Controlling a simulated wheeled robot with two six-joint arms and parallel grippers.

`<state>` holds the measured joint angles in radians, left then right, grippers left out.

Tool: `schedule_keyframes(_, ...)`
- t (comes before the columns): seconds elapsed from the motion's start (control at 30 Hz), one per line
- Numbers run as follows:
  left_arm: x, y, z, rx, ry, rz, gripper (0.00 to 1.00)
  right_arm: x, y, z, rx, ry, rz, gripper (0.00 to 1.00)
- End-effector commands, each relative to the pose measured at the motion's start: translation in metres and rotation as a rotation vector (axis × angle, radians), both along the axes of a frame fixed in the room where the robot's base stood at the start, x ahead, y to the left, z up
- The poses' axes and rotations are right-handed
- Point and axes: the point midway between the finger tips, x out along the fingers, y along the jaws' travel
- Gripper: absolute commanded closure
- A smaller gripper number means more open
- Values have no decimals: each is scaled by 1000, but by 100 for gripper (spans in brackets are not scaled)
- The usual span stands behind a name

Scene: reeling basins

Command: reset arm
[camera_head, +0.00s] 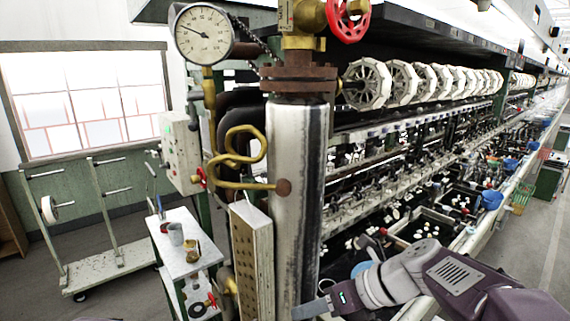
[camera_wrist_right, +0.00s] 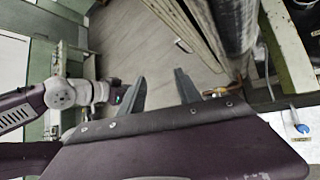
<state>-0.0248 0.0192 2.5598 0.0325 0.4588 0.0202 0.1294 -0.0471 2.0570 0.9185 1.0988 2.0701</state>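My right arm comes in from the lower right of the head view. Its gripper (camera_head: 312,308) is at the bottom middle, in front of the foot of the thick metal pipe. In the right wrist view the two dark fingers of this gripper (camera_wrist_right: 159,80) stand apart, with only grey floor between them. My left arm is outside the head view. In the right wrist view it shows at the left, purple with a pale joint, and its end (camera_wrist_right: 116,92) is partly behind the right gripper's finger. Its fingers cannot be made out.
The upright metal pipe (camera_head: 294,190) with a pressure gauge (camera_head: 204,34) stands close. A wheeled rack (camera_head: 105,262) is at the left. The long reeling machine with white reels (camera_head: 367,83) and basins runs right. Grey floor is open at left.

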Motion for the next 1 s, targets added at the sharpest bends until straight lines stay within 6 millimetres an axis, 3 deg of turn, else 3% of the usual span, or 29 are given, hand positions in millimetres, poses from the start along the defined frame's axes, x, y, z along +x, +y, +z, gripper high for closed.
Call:
schedule_keyframes(0.03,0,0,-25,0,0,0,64,-16,-1,-56,-100,-22,116,60)
schedule_keyframes(0.17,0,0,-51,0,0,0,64,-65,-27,-164,-408,-162,586,60)
schedule_keyframes(0.2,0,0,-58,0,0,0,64,-82,-40,-194,-501,-227,792,60)
schedule_keyframes(0.3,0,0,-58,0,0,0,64,-112,-79,-234,-668,-417,1339,60)
schedule_keyframes(0.43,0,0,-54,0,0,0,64,-119,-113,-250,-757,-668,1934,60)
schedule_keyframes(0.57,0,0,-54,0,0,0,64,-103,-123,-250,-794,-855,2273,60)
schedule_keyframes(0.7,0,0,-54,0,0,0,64,-100,-122,-250,-783,-925,2387,60)
schedule_keyframes(1.0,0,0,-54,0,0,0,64,-99,-122,-250,-780,-930,2393,60)
